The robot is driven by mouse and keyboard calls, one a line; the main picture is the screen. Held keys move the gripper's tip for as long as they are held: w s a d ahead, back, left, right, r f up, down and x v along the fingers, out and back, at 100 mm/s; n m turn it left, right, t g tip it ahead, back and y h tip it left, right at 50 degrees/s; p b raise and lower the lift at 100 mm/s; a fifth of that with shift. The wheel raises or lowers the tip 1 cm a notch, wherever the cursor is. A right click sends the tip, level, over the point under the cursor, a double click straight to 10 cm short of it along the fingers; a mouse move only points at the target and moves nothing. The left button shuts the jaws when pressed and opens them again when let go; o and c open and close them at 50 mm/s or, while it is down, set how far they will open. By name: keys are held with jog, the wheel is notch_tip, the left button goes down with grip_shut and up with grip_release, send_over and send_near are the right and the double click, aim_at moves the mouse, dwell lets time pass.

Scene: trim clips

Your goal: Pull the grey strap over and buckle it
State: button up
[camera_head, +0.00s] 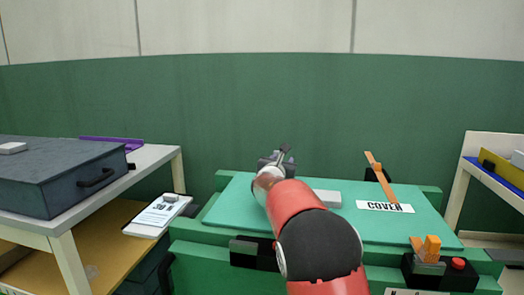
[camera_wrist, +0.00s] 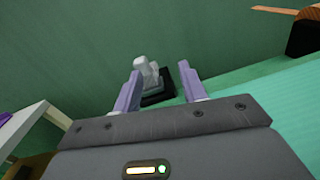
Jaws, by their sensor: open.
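A light grey upright piece (camera_wrist: 146,72) on a black base shows between my fingers in the wrist view; it looks like the grey strap at its back mount. My gripper (camera_wrist: 161,82) is open, with nothing clamped between its purple fingers. In the head view, my gripper (camera_head: 281,155) is over the back left of the teal cover (camera_head: 230,215), and the strap there is hard to make out. A dark grey buckle block (camera_head: 246,250) sits at the front left edge, partly hidden by my arm.
An orange strap (camera_head: 379,175) stands tilted at the back right, also in the wrist view (camera_wrist: 275,10). Its orange buckle (camera_head: 431,249) is at the front right, beside a red button (camera_head: 457,264). Tables flank the case. A green wall stands behind.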

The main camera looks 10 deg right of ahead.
jog(key=w+a+n, duration=0.1)
jog(key=w+a+n+y, duration=0.1)
jog(key=shift+w+a+f+t, duration=0.15)
jog(key=shift+w+f+t, duration=0.15)
jog(key=shift+f, duration=0.05)
jog(key=p+x, duration=0.3)
jog(key=x, duration=0.4)
jog(key=shift+w+p, duration=0.25)
jog(key=shift+p, duration=0.1)
grip_shut()
